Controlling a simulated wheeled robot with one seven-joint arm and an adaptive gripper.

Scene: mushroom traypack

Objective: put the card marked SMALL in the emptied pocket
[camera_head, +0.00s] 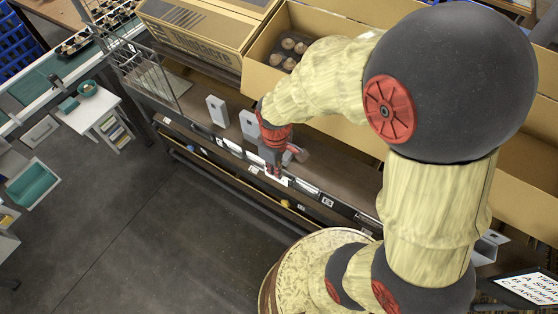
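My gripper (273,174) points down at the front edge of the long shelf, its fingertips at the strip of card pockets (307,188). A small white card (286,181) shows right beside the fingertips; its print is too small to read. I cannot tell whether the fingers are shut on it or whether it sits in a pocket. Small labels mark the shelf edge, one left of the gripper (254,169) and one to the right (328,202). Which pocket is empty is not clear. My arm hides part of the shelf.
A closed carton (190,42) and an open carton (256,78) with mushrooms stand behind the shelf. Grey upright brackets (216,110) stand on the shelf left of my gripper. A sign (532,288) listing sizes is at lower right. The floor in front is clear.

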